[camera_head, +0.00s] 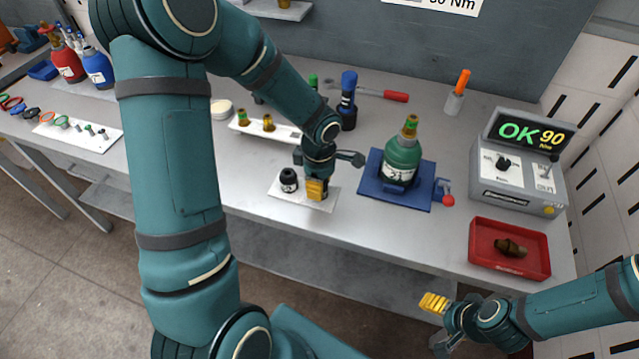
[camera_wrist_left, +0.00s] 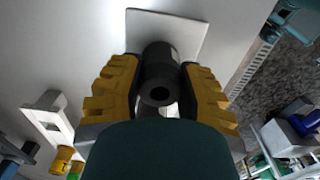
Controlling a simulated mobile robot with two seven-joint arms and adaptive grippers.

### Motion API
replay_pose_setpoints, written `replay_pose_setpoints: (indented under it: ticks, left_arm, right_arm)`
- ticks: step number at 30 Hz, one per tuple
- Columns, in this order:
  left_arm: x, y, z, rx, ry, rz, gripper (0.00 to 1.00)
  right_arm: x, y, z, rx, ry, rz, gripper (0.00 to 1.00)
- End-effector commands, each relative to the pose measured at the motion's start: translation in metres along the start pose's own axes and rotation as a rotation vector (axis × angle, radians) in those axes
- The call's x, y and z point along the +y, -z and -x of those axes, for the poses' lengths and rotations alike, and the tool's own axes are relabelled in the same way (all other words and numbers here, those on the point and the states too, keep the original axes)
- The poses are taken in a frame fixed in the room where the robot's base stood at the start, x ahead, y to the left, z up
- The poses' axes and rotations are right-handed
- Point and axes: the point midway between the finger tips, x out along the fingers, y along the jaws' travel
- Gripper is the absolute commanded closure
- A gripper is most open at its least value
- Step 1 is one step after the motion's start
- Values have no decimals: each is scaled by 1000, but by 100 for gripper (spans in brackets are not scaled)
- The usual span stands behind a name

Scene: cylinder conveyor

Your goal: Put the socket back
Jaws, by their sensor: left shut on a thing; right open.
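My left gripper (camera_head: 316,190) points down over a white mat (camera_head: 328,204) on the bench. In the left wrist view its yellow fingers are shut on a dark socket (camera_wrist_left: 158,75) with a round hole in its end; the mat shows behind it. In the head view the fingers hide the held socket, so I cannot tell whether it touches the mat. My right gripper (camera_head: 437,312) is open and apparently empty, in front of the bench at the lower right.
A green cylinder (camera_head: 402,160) stands on a blue base (camera_head: 418,199) right of the mat. A red tray (camera_head: 479,263) holds a brown fitting. The grey display unit (camera_head: 515,188) reads "OK 90". A white rack (camera_head: 284,132) and a red-handled tool (camera_head: 395,96) lie behind.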

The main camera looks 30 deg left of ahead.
Motion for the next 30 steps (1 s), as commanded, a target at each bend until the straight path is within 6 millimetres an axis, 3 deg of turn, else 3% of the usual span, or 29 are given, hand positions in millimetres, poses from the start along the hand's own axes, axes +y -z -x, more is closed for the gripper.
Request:
replay_pose_setpoints:
  ticks: [9,10,11,12,24,30]
  left_arm:
    - [0,0,-3,0,-2,-1,100]
    - [0,0,-2,0,-1,-1,51]
    - [0,0,-2,0,-1,-1,41]
    - [0,0,-2,0,-1,-1,38]
    - [0,0,3,0,0,0,38]
    - [1,0,36,0,-7,-1,38]
  right_arm:
    - [2,-2,-4,-4,0,1,29]
    - [1,-2,-3,-4,0,1,29]
    - [1,-2,-3,-4,0,1,29]
    - [1,-2,-3,-4,0,1,29]
    - [-1,0,2,0,0,0,29]
    - [-2,2,6,5,0,-1,29]
